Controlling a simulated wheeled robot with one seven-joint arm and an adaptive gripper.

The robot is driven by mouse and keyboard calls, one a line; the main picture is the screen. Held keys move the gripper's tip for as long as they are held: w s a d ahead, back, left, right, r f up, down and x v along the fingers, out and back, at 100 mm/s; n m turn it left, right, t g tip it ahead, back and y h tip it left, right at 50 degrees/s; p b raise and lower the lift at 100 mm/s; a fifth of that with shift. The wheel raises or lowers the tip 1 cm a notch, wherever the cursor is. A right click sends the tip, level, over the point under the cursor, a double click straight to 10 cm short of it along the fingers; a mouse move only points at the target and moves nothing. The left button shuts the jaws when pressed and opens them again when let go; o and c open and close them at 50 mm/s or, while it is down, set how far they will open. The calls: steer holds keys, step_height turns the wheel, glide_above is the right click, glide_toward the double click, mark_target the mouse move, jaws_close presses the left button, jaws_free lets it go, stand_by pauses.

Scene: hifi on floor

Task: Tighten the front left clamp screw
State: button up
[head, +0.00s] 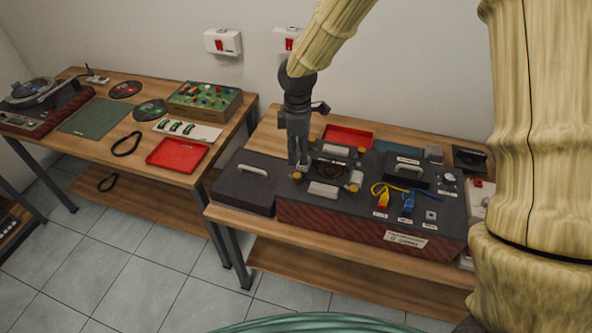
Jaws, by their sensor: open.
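A dark hi-fi unit with a dark red front (335,218) stands on the right wooden table. On its top is a small clamp fixture with light grey bars; the near bar (324,190) lies in front of a round dark part. Yellow knobs, seemingly the clamp screws, stand at its corners: a right rear knob (361,150) and a right front knob (353,188). The front left screw (297,177) is small and partly hidden beside my gripper. My gripper (301,164) points down, open, just above or around that front left corner; contact cannot be told.
A dark lid with a handle (245,184) lies left of the unit. Yellow and blue plugs with cables (395,196) are on its right half. A red tray (347,137) is behind. The left table (105,155) holds a turntable (38,95) and another red tray (177,154).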

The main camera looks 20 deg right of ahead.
mark_target(297, 175)
steer(key=shift+f+p, duration=1.45)
steer(key=shift+f, duration=3.4)
jaws_close()
